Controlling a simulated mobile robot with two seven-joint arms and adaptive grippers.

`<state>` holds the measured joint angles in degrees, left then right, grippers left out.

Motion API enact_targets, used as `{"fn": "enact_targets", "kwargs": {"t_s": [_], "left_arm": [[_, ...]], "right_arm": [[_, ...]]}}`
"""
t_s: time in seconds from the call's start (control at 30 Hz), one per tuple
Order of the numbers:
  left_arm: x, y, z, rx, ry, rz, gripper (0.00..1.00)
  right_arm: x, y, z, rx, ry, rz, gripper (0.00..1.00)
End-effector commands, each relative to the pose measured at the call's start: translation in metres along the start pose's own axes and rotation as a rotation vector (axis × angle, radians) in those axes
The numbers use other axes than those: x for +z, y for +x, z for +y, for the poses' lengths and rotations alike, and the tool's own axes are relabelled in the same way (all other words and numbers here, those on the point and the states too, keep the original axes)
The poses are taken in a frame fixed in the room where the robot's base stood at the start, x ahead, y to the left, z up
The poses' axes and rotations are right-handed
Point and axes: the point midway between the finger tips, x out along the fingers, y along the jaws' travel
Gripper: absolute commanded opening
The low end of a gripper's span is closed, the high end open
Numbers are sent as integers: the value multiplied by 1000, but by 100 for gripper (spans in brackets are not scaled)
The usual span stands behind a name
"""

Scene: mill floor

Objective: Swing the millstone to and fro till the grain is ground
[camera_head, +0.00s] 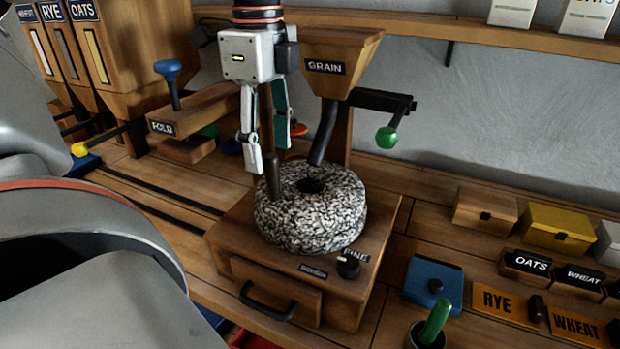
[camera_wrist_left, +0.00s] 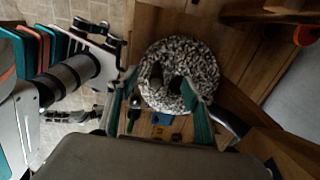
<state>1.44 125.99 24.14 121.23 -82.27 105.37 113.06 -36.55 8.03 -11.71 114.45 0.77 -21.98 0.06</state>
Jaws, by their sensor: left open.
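The speckled grey millstone (camera_head: 310,208) lies flat on a wooden mill box, with a dark hole in its middle. A dark upright handle (camera_head: 272,181) rises from its left part. My left gripper (camera_head: 268,160) is open and points down, with its fingers on either side of the handle and apart from each other. The millstone also shows in the left wrist view (camera_wrist_left: 192,58), beyond the teal fingers. The grain hopper (camera_head: 340,50) stands behind, its spout reaching down to the hole. Grain inside the mill is hidden.
The mill box has a drawer (camera_head: 275,290) with a dark handle and a black knob (camera_head: 348,266). A green-ended lever (camera_head: 386,137) sticks out right of the hopper. A blue box (camera_head: 434,283) and labelled boxes stand right. A wooden press with a blue knob (camera_head: 167,68) stands left.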

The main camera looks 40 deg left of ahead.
Motion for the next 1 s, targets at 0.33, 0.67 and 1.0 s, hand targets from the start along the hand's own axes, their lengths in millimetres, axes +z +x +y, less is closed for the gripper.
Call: {"fn": "enact_targets", "kwargs": {"t_s": [0.33, 0.67, 1.0], "left_arm": [[0, -35, 1, -4, -2, 0, 50], [0, -65, 1, -2, -2, -1, 50], [0, -86, 1, 0, -1, 0, 50]], "right_arm": [[-18, -6, 4, 4, -3, 17, 0], [-36, -12, 8, 9, -6, 32, 0], [-52, -17, 13, 14, -8, 47, 0]]}}
